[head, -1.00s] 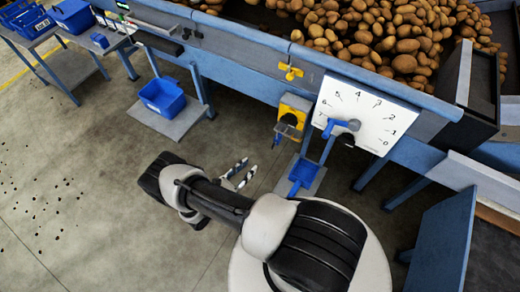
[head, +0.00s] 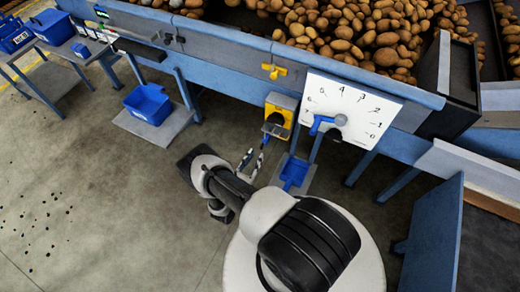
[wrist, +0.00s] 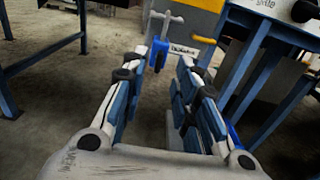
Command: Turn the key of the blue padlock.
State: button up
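The blue padlock (wrist: 158,55) hangs below a grey metal piece at the grey-and-yellow box (wrist: 197,20) in the wrist view. It shows ahead of and between my fingertips, nearer the left one. I cannot make out the key clearly. In the head view the yellow box (head: 280,112) is on the machine's front, and the padlock is too small there to tell apart well. My gripper (head: 254,158) is open and empty, just below and left of the box. The wrist view also shows its spread fingers (wrist: 165,58).
A white dial plate (head: 350,108) with a blue pointer is right of the box. A blue scoop-like bin (head: 294,172) stands below it, close to my gripper. A yellow valve handle (head: 272,71) is above. A blue crate (head: 148,103) stands left, with open floor before it.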

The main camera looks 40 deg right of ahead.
aim_at(261, 148)
jog(key=shift+b+x, duration=0.35)
jog(key=shift+x, duration=2.4)
jog(key=shift+c, duration=0.4)
grip_shut()
